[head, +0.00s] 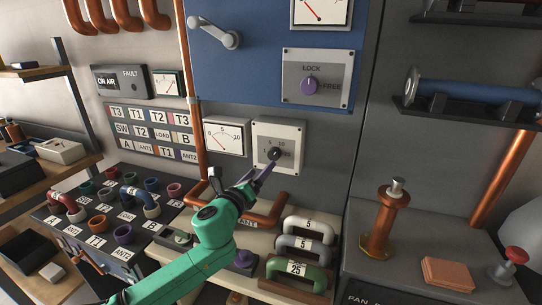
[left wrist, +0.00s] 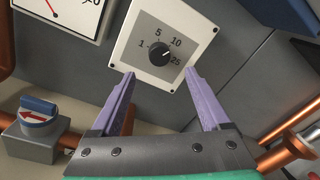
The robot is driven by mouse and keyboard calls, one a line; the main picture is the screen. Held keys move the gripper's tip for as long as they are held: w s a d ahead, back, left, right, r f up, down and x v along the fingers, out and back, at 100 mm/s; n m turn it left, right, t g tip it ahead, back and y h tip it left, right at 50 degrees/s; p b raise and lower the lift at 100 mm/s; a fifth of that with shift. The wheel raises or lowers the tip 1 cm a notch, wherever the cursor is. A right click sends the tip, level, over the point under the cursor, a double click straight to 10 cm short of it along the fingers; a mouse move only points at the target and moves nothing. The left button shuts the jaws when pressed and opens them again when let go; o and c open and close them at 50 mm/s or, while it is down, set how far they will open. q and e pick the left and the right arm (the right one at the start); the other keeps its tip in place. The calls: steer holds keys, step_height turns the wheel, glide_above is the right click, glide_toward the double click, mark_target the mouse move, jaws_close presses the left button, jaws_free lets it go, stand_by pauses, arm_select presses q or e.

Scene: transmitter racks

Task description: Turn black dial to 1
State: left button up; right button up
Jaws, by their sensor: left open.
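The black dial (left wrist: 160,53) sits on a grey plate with a pale frame (left wrist: 122,48), marked 1, 5, 10 and 25. A small light mark on the dial's right side seems to point between 10 and 25, but it is too small to be sure. In the head view the dial (head: 275,154) is on the grey cabinet front, partly behind my left gripper (head: 267,170). The left wrist view shows my left gripper (left wrist: 160,73) open, its two purple fingers apart and empty, with the tips just below the dial and not around it. My right gripper is not in view.
Copper pipe (head: 265,218) runs below. Handled blocks (head: 303,246) stand on the ledge below right. A blue selector with a red arrow (left wrist: 38,112) shows at lower left.

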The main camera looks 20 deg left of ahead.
mark_target(273, 156)
arm_select(q)
steer(key=w, duration=0.5)
steer(key=w+d, duration=0.1)
steer(key=w, duration=0.2)
steer(key=shift+w+d, duration=0.1)
steer(key=shift+w, duration=0.15)
steer(key=shift+f, duration=0.1)
jaws_close()
